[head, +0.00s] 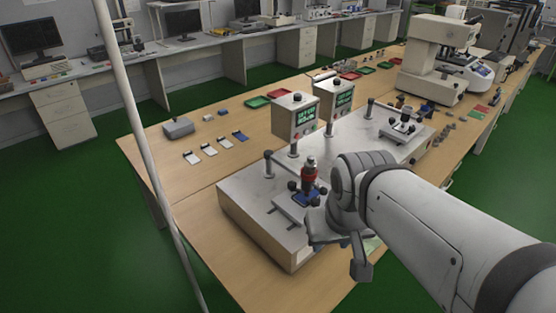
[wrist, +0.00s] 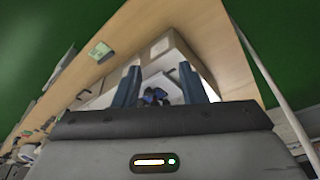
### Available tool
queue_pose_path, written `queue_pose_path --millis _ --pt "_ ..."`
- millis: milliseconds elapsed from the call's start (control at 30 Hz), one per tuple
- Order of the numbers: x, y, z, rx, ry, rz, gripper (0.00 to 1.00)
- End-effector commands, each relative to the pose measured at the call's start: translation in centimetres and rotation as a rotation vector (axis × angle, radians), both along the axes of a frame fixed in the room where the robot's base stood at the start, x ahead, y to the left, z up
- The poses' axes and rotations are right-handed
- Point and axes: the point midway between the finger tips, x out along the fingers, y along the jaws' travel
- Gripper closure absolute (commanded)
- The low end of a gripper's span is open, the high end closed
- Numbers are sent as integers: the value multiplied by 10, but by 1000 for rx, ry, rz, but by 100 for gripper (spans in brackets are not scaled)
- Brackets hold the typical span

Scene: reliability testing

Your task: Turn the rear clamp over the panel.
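The near test fixture (head: 262,212) is a pale metal box on the bench. A small blue panel (head: 303,198) sits on it, below a red and dark upright plunger (head: 309,173). Small dark clamp knobs (head: 293,186) stand around the panel; which is the rear clamp and how it is turned cannot be told. My gripper is beside the fixture's right end, with one finger (head: 361,262) showing. In the wrist view my gripper (wrist: 159,70) has its two blue-grey fingers apart. Dark and blue parts (wrist: 155,96) show between them; contact is unclear.
A second clamp fixture (head: 402,128) and a large white instrument (head: 436,57) are farther right. Several small panels (head: 209,150) lie on the bench at left. A thin pale pole (head: 140,120) crosses the left side.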

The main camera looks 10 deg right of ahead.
Motion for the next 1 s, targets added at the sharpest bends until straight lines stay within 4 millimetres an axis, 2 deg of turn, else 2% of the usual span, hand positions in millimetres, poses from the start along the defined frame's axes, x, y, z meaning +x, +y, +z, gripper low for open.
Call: queue_pose_path --millis 267,333,467,767,1000 --pt "6 -4 -9 -50 42 54 62" --pt "13 -4 -17 -107 86 122 62" --pt "33 -16 -37 -265 204 282 62" --pt "108 -39 -78 -692 507 692 62" --pt "187 -30 -112 -1052 730 983 62"
